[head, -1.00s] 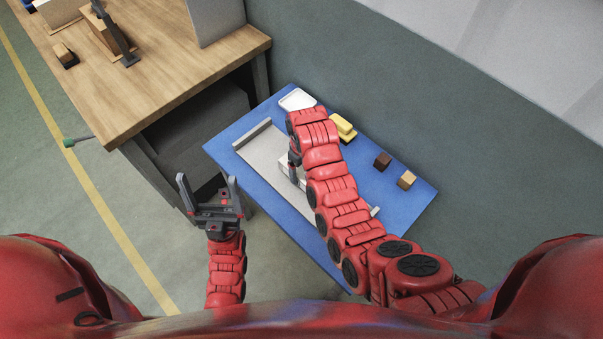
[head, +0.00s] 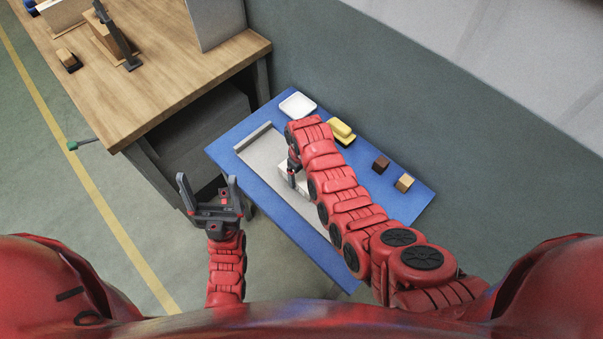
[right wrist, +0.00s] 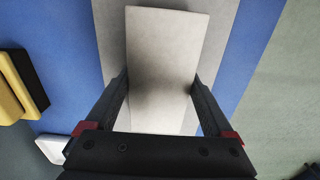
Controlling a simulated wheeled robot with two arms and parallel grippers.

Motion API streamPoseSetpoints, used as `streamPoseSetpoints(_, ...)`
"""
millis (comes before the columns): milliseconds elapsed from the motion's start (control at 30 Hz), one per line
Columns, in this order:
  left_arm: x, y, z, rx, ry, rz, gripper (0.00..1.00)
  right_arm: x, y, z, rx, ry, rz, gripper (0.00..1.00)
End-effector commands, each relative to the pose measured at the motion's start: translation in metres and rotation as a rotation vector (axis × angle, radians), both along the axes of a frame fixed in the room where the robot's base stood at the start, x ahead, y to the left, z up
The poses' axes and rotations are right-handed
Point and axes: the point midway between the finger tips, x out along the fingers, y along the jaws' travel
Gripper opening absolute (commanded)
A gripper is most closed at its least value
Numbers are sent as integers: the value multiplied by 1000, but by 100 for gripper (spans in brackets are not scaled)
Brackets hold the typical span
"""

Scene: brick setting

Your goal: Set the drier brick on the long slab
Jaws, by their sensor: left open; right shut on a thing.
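My right gripper (right wrist: 160,98) is shut on a pale grey-white brick (right wrist: 165,50), with one finger along each long side. In the right wrist view the brick is over the long grey slab (right wrist: 112,45). I cannot tell whether it touches the slab. In the head view the slab (head: 258,150) lies on the blue table, partly hidden by my right arm, and only a little of the brick shows beside my right gripper (head: 292,170). My left gripper (head: 208,195) is open and empty, in front of the blue table's left side. The frames do not show how dry the brick is.
The blue table (head: 228,150) also holds a white tray (head: 297,104), a yellow and black item (head: 341,131), a dark brown block (head: 381,163) and a tan-topped block (head: 404,182). A wooden workbench (head: 170,75) stands at the upper left.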

Motion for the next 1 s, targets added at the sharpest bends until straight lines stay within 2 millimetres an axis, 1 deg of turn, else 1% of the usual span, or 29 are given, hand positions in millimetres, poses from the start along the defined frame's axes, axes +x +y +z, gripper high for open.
streamPoseSetpoints(67, 0, 0, -3, 0, 0, 0, 92, 0, 0, -3, 1, -1, 0, 2)
streamPoseSetpoints(100, 0, 0, -2, 0, 0, 0, 92, 0, 0, -2, 1, -1, 0, 93)
streamPoseSetpoints(133, 0, 0, -2, 0, 0, 0, 92, 0, 0, -2, 1, -1, 0, 98)
streamPoseSetpoints(167, 0, 0, -1, 0, 0, 0, 92, 0, 0, -2, 1, -1, 0, 100)
streamPoseSetpoints(367, 0, 0, -1, 0, 0, 0, 92, 0, 0, -1, 1, -1, 0, 100)
streamPoseSetpoints(433, 0, 0, 2, 0, 0, 0, 92, 0, 0, 2, 1, -1, 0, 100)
streamPoseSetpoints(533, 0, 0, -2, 0, 0, 0, 92, 1, 1, 5, 1, -4, 0, 100)
streamPoseSetpoints(633, 0, 0, -5, 0, 0, 0, 92, 2, 1, 14, 2, -6, 1, 100)
streamPoseSetpoints(767, 0, 0, -10, 0, 0, 0, 92, 2, 1, 32, 3, -6, -1, 100)
streamPoseSetpoints(867, 0, 0, -16, 0, 0, 0, 92, 2, 1, 51, 2, -8, 0, 100)
streamPoseSetpoints(900, 0, 0, -18, 0, 0, 0, 92, 2, 1, 59, 3, -9, 0, 100)
streamPoseSetpoints(1000, 0, 0, -12, 0, 0, 0, 92, 2, 1, 87, 3, -7, 0, 100)
